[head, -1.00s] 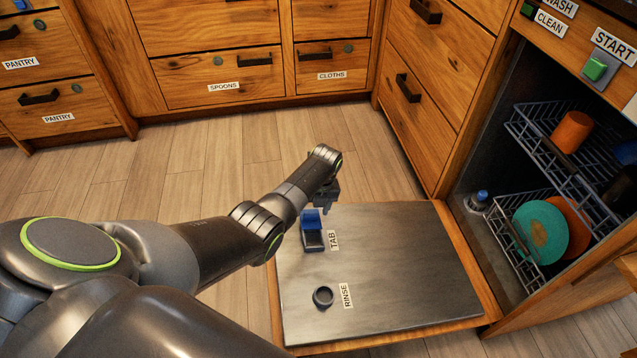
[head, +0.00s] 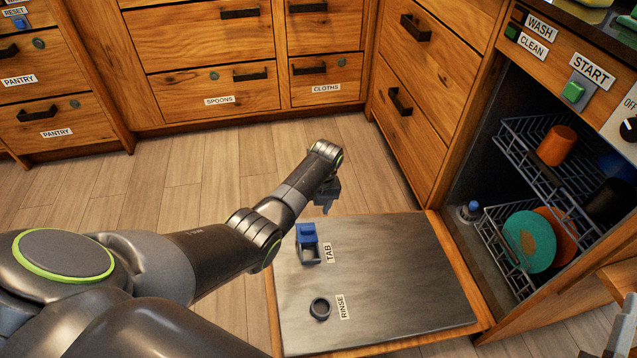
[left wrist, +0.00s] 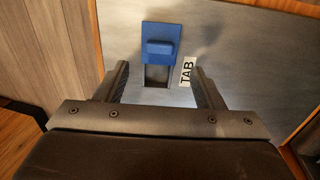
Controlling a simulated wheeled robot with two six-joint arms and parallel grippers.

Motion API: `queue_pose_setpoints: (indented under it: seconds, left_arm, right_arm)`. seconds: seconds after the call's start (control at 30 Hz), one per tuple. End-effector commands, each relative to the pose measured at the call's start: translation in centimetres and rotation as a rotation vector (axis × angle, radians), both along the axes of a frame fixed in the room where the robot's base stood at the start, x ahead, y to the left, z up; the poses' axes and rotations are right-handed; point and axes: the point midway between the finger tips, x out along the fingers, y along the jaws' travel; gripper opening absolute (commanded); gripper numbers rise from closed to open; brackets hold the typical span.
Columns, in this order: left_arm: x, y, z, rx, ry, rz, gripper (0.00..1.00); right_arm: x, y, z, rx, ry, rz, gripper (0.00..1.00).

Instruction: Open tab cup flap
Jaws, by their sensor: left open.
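The tab cup (head: 309,256) is a small dark rectangular cup on the grey metal inner face of the lowered dishwasher door, beside a TAB label (head: 327,252). Its blue flap (head: 306,233) is at the far end; the near part of the cup shows as an uncovered dark recess. In the left wrist view the flap (left wrist: 161,44) and recess lie ahead, between the fingers' lines. My left gripper (head: 327,201) is open and empty, above the door's far edge, just beyond and to the right of the flap, apart from it.
A round dark rinse cup (head: 320,308) sits nearer on the door (head: 400,275) with a RINSE label. Dishwasher racks at right hold an orange cup (head: 556,146) and a teal plate (head: 530,240). Wooden drawers stand behind; the floor at back left is clear.

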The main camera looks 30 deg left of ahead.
Motion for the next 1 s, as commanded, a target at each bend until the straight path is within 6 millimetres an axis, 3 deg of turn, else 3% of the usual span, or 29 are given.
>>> queue_pose_setpoints:
  seconds: [0.47,0.77,1.0]
  left_arm:
    - [0.3,-0.4,2.8,0.0,-0.001,0.0,0.62]
    - [0.5,-0.7,4.6,0.0,-0.001,0.0,0.62]
    - [0.7,-0.9,6.1,0.0,-0.001,0.0,0.62]
  right_arm:
    - [1.2,-0.9,-7.9,0.112,0.455,-0.012,0.36]
    - [0.0,-0.7,-13.1,0.179,0.742,-0.005,0.36]
    - [-2.1,-0.1,-17.0,0.228,0.971,0.007,0.36]
